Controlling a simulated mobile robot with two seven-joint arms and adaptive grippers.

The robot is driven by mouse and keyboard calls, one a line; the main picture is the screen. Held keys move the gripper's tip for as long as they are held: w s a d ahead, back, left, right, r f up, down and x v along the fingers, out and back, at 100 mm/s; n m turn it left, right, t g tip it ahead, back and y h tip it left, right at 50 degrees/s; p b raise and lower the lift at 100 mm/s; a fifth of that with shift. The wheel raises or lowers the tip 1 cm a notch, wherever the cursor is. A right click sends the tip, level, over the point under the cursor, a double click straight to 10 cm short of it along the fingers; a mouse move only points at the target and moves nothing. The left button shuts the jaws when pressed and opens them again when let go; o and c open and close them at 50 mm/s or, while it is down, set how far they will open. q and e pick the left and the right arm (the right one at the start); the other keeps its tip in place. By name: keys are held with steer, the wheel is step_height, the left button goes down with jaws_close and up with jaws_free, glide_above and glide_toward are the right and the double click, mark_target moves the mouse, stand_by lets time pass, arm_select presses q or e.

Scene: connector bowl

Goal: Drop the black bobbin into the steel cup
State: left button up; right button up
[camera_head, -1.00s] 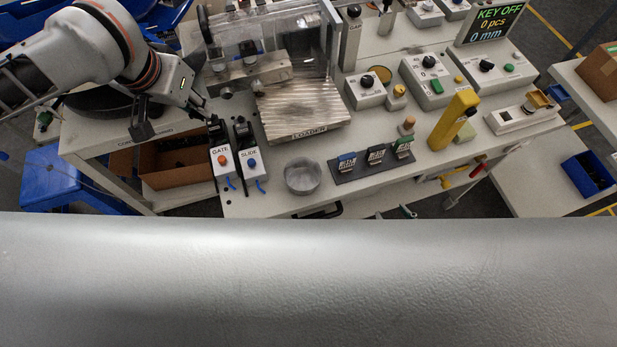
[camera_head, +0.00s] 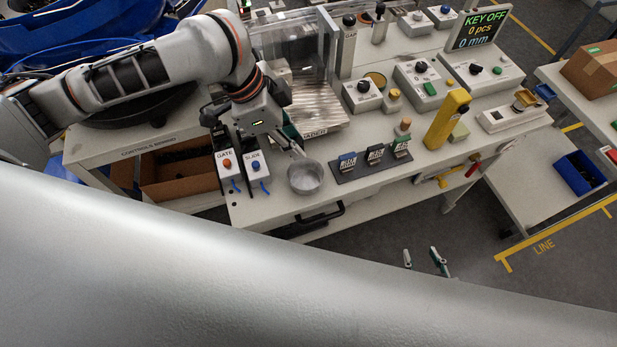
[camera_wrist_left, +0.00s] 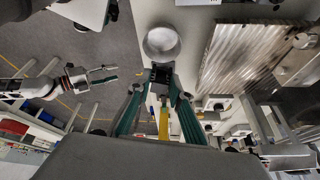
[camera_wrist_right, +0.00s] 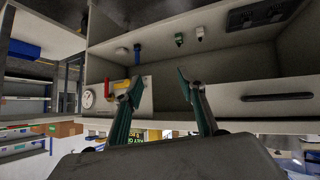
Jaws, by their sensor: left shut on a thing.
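The steel cup (camera_head: 306,177) stands on the bench near its front edge, and in the left wrist view it lies just beyond my fingers (camera_wrist_left: 161,43). I cannot see into it clearly. My left gripper (camera_head: 299,152) is close behind and above the cup's rim, pointing down.
The dark tag rack (camera_head: 345,176) is just right of the cup. The GATE switch (camera_head: 227,170) and SLIDE switch (camera_head: 257,174) stand left of it. The ribbed loader plate (camera_head: 316,108) lies behind. A yellow post (camera_head: 446,120) stands further right.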

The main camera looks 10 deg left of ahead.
arm_select(q)
step_height(320, 180, down, 4)
steer(key=shift+f+b, duration=0.1)
steer(key=shift+b, duration=1.15)
steer(key=shift+f+b, duration=0.5)
steer(key=shift+b, duration=0.4)
arm_select(e)
steer(key=a, duration=0.1)
steer(key=w+a+f, duration=0.1)
steer(key=shift+w+a+t+y, duration=0.25)
steer(key=shift+a+t+y, duration=0.05)
steer(key=shift+y, duration=0.1)
steer(key=shift+r, duration=0.1)
arm_select(q)
steer(key=o, duration=0.9)
arm_select(e)
steer(key=shift+d+f, duration=0.15)
steer(key=shift+f, duration=0.05)
steer(key=shift+s+f, duration=0.1)
